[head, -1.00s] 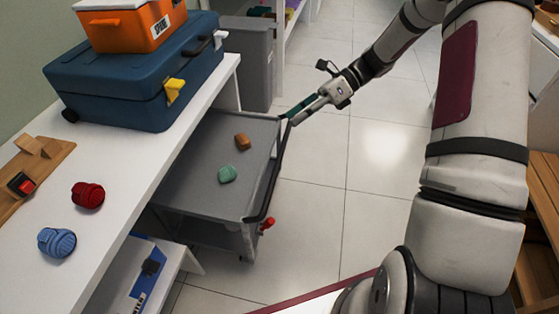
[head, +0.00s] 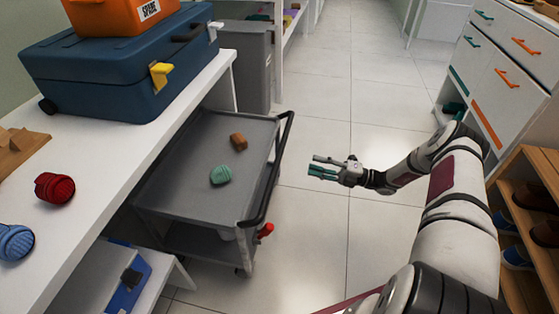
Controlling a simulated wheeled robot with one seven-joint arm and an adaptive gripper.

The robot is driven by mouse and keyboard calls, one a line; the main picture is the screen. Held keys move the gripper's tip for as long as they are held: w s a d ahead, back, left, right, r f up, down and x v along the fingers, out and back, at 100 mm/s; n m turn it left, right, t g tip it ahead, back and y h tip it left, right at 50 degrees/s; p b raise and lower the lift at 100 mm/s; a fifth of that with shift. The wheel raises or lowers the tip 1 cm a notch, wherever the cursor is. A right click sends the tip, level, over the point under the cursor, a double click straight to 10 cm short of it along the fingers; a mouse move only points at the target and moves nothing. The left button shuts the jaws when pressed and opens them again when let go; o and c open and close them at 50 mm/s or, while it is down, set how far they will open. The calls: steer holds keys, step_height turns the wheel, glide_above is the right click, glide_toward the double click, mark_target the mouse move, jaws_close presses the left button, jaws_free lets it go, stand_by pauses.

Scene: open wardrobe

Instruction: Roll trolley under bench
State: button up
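The grey trolley (head: 188,193) stands partly beneath the white bench (head: 120,143), with its right part and black handle (head: 270,180) out over the floor. A brown block (head: 238,141) and a green ribbed object (head: 221,175) lie on its top tray. A red part (head: 265,231) shows at its near right corner. My gripper (head: 316,169) is to the right of the trolley handle, apart from it, above the floor. Its two fingers are spread with nothing visible between them. The trolley's left side is hidden by the bench.
A blue toolbox (head: 125,70) and an orange box (head: 120,14) stand on the bench, with red (head: 54,187) and blue (head: 14,242) ribbed objects. A grey bin (head: 245,62) stands behind the trolley. Drawers (head: 500,75) and a wooden shoe rack (head: 535,185) are at right. The tiled floor between is clear.

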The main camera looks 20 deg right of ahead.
mark_target(279, 155)
steer(key=shift+m+t, duration=0.3)
steer(key=x, duration=0.4)
steer(key=b+x, duration=0.1)
steer(key=x, duration=0.4)
steer(key=b+x, duration=0.1)
steer(key=x, duration=0.3)
steer(key=shift+w+a+f, duration=0.1)
steer(key=shift+a+f, duration=0.1)
jaws_close()
